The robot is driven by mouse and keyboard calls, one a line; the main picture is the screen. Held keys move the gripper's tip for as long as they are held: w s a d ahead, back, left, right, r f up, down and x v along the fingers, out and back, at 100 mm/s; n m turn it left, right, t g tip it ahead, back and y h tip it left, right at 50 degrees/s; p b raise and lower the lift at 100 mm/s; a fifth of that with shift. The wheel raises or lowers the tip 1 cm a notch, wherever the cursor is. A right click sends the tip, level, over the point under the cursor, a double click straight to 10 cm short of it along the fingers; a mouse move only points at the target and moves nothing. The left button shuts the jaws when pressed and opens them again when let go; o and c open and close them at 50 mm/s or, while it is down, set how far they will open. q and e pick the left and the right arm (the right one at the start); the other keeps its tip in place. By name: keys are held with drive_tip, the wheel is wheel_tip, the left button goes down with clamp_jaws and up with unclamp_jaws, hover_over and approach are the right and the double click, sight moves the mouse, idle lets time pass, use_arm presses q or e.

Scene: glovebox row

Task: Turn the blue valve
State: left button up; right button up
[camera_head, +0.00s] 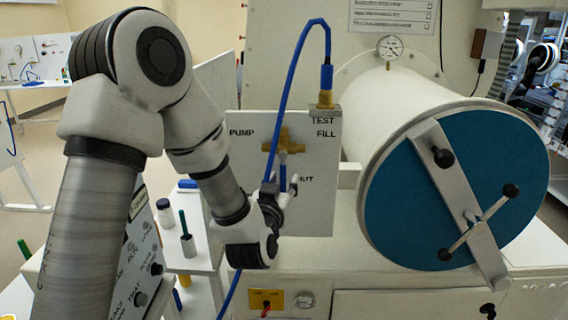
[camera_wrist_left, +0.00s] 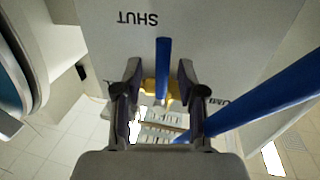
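The blue valve is a blue lever handle (camera_wrist_left: 162,68) on a brass body (camera_head: 284,144), mounted on a white panel (camera_head: 318,215) marked PUMP, TEST, FILL and SHUT. The lever points down in the head view, beside the SHUT label. My left gripper (camera_head: 281,190) is in front of the panel at the lever, partly hiding it and the label. In the left wrist view, its two fingers (camera_wrist_left: 160,82) stand apart, one on each side of the lever, with gaps showing. My right gripper is not in view.
A blue hose (camera_head: 285,85) arcs from the upper fitting and passes down behind my left gripper; it runs close to a finger in the wrist view (camera_wrist_left: 265,98). A large round blue-green door (camera_head: 400,210) with a crossbar stands to the right. A side table (camera_head: 190,258) holds small bottles.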

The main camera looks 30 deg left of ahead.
use_arm(q)
drive_tip(key=shift+w+a+f, duration=0.1)
drive_tip(key=shift+w+a, duration=0.5)
drive_tip(key=shift+w, duration=0.3)
drive_tip(key=shift+d, duration=0.15)
drive_tip(key=shift+c, duration=0.3)
clamp_jaws()
drive_tip(key=shift+s, duration=0.1)
drive_tip(key=shift+s+a+r+m+g+p, duration=0.25)
drive_tip(key=shift+a+m+p, duration=0.25)
drive_tip(key=shift+m+p, duration=0.5)
drive_tip(key=shift+s+a+r+m+g+p, duration=0.25)
drive_tip(key=shift+a+m+p, duration=0.25)
drive_tip(key=shift+m+p, duration=0.55)
drive_tip(key=shift+s+a+r+m+g+p, duration=0.2)
drive_tip(key=shift+s+a+m+p, duration=0.25)
drive_tip(key=shift+m+p, duration=0.55)
drive_tip(key=shift+w+m, duration=0.1)
drive_tip(key=shift+m, duration=0.15)
